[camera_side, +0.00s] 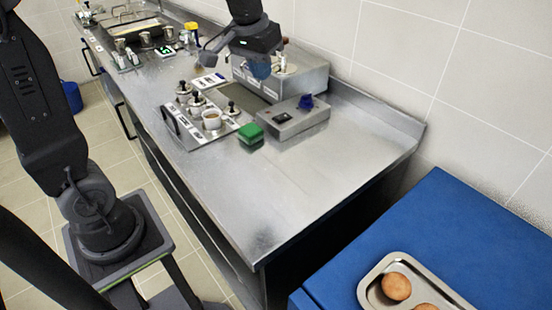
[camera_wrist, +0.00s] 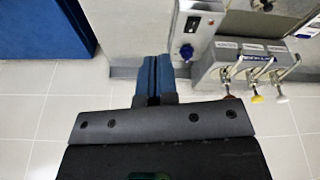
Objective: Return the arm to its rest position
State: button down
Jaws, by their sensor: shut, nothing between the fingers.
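My gripper shows in the wrist view (camera_wrist: 157,72) with its two blue fingers side by side, shut and empty. In the side view my gripper (camera_side: 260,68) is above the far part of the steel counter (camera_side: 300,185), in front of a steel box (camera_side: 308,78). Its blue fingertips are partly hidden there by the dark wrist, and I cannot tell the exact gap to the box. No object hangs from the fingers.
A control box (camera_side: 295,122) with a blue knob, a green block (camera_side: 250,132) and a rack with cups (camera_side: 203,128) stand on the counter near my gripper. A blue cabinet (camera_side: 440,225) bears a tray (camera_side: 368,285) with round brown items. The near counter is clear. Tiled wall (camera_side: 400,50) stands behind.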

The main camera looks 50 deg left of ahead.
jog(key=s+d+f+m+t, duration=0.1)
jog(key=s+d, duration=0.1)
jog(key=s, duration=0.7)
jog(key=s+d+f+m+t, duration=0.1)
jog(key=s+d+m, duration=0.1)
jog(key=s, duration=0.7)
jog(key=shift+d+f+t, duration=0.2)
jog(key=shift+d+t, duration=0.1)
jog(key=shift+d, duration=0.3)
